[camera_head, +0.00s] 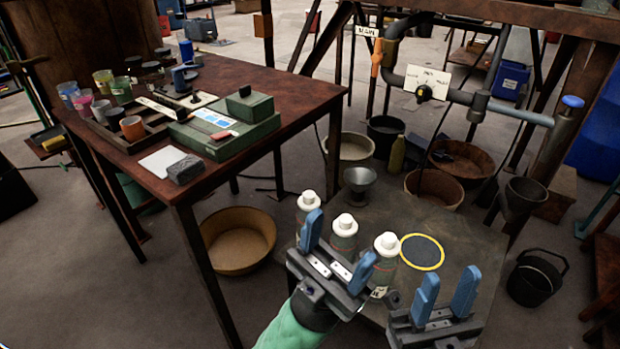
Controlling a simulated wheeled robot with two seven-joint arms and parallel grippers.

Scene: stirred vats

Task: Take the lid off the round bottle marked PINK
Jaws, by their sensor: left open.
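Several bottles with white lids stand in a slanting row on a low dark platform: a far one (307,203), a middle one (343,228) and a near one (387,247). Each has its lid on. The near bottle's white label is partly covered by my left gripper, and I cannot read a full name on any bottle. My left gripper (340,236) is open, its blue fingers overlapping the bottles in the picture; I see no lid between them. My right gripper (451,275) is open and empty, to the right of the near bottle.
The brown table (270,78) with cups and a green box (225,128) is at left. A pipe with a valve (425,92) crosses at upper right.

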